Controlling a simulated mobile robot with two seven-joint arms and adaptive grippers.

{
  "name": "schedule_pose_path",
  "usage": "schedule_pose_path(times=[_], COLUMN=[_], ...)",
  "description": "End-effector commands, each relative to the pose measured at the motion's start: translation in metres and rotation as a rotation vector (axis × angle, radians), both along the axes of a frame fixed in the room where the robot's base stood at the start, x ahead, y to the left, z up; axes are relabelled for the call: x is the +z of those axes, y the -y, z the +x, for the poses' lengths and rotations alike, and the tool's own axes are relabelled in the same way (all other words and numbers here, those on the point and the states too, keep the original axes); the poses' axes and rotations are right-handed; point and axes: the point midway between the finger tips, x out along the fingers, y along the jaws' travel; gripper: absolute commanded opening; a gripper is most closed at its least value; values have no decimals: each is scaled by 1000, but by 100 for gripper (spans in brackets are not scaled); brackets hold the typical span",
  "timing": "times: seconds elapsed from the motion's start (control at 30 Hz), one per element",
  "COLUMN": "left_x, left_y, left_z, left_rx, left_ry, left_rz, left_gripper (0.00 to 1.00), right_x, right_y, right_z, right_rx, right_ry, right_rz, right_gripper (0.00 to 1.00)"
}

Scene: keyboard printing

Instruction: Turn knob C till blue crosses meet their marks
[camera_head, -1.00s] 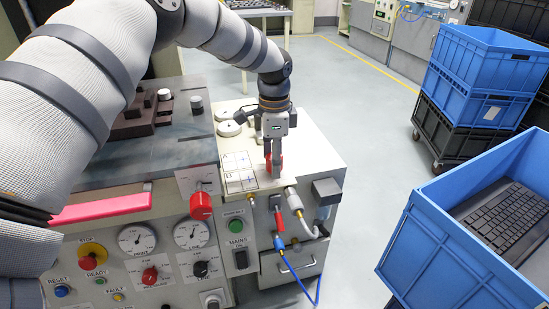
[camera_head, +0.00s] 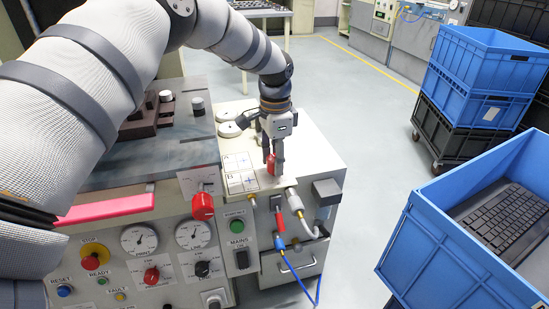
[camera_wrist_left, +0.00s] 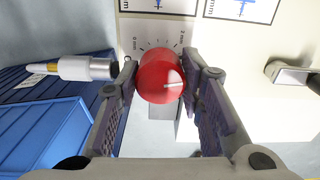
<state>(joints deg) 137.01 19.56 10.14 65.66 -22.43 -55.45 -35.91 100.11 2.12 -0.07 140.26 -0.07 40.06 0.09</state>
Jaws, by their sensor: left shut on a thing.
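My left gripper (camera_head: 273,150) points down at the top of the cabinet and is shut on a red knob (camera_head: 271,164). In the left wrist view its two fingers stand on either side of the round red knob (camera_wrist_left: 162,84), which has a white pointer line. A scale behind it reads 0 mm and 2 mm. Two white panels, A (camera_head: 237,162) and B (camera_head: 242,183), lie left of the knob with blue crosses on them. In the head view the crosses are too small to tell whether they meet their marks. The knob's letter cannot be read.
A red-handled knob (camera_head: 203,207) sits on the front panel, with gauges and buttons below. A blue hose plug (camera_head: 279,243) and a grey fitting (camera_head: 296,201) are at the cabinet front. A blue crate (camera_head: 410,240) with a keyboard stands at the right.

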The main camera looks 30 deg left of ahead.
Motion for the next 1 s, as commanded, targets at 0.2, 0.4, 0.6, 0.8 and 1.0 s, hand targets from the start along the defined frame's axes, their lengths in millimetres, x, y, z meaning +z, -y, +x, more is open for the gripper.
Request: schedule_pose_path(times=[0.2,0.4,0.6,0.8,1.0], left_x=[1,0,0,-1,-1], left_y=[0,0,0,0,0], left_z=[0,0,0,0,0], left_rx=[200,392,582,772,962], left_ry=[1,-1,0,0,-1], left_rz=[3,2,2,2,1], left_gripper=[6,6,6,6,6], right_x=[5,7,8,9,9], right_y=[0,0,0,0,0], right_z=[5,7,8,9,9], right_rx=[-1,-1,-1,-1,-1], right_ry=[16,23,28,30,31], right_rz=[0,0,1,0,0], right_gripper=[40,40,40,40,40])
